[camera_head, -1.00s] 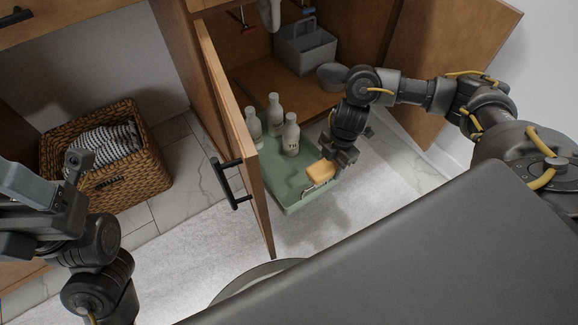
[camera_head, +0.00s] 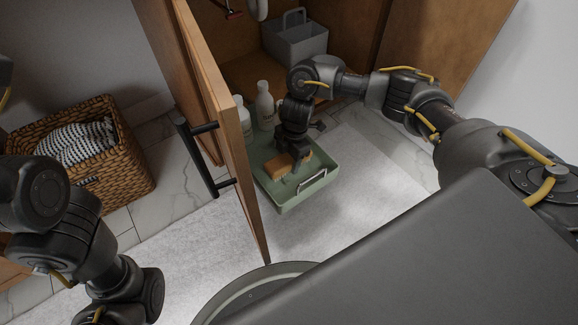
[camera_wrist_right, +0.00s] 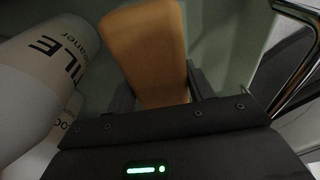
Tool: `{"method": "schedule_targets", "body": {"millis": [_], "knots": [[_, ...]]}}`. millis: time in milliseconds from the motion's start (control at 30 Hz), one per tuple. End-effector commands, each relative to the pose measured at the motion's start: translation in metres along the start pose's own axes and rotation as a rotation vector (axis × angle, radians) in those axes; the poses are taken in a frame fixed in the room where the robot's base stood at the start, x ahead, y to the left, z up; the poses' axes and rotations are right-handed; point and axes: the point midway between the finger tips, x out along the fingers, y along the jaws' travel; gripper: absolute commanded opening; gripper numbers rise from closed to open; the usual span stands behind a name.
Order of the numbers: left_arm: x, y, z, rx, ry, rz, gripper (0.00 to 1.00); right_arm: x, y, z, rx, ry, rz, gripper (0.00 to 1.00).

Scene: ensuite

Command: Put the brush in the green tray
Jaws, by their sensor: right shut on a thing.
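The brush is an orange-brown wooden block (camera_head: 277,172) held by my right gripper (camera_head: 294,168). In the right wrist view the brush (camera_wrist_right: 147,50) sits between the two fingers, which are shut on it. The green tray (camera_head: 283,203) is on the floor by the cabinet opening, with a metal handle at its front. The brush is over the tray's interior, low down; I cannot tell whether it touches the tray bottom. My left arm shows at the left of the head view, but its gripper is out of frame.
White bottles (camera_head: 265,106) stand in the back of the tray; one bottle (camera_wrist_right: 38,90) is close beside the brush in the wrist view. An open cabinet door (camera_head: 240,165) is left of the tray. A grey caddy (camera_head: 296,42) is behind, a wicker basket (camera_head: 125,165) at left.

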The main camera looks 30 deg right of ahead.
Motion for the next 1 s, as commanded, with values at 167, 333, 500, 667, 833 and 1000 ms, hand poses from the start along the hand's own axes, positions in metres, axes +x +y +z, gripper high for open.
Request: {"method": "schedule_targets", "body": {"millis": [167, 333, 500, 667, 833, 1000], "knots": [[-0.017, 0.002, -0.008, -0.003, 0.014, -0.014, 0.78, 0.027, -0.001, 0.004, 0.000, 0.000, 0.000, 0.27], [-0.014, 0.001, -0.008, -0.002, 0.015, -0.015, 0.78, 0.024, -0.001, 0.004, 0.001, 0.000, 0.000, 0.27], [-0.014, 0.001, -0.008, -0.002, 0.015, -0.015, 0.78, 0.025, -0.001, 0.004, 0.001, 0.000, -0.001, 0.27], [-0.014, 0.001, -0.008, -0.002, 0.016, -0.015, 0.78, 0.027, -0.001, 0.005, 0.001, -0.001, -0.002, 0.63], [-0.014, 0.001, -0.008, -0.003, 0.016, -0.015, 0.78, 0.027, -0.001, 0.005, 0.001, -0.001, -0.001, 0.74], [-0.014, 0.001, -0.008, -0.003, 0.016, -0.015, 0.78, 0.026, -0.001, 0.004, 0.001, 0.000, -0.001, 0.74]]}}
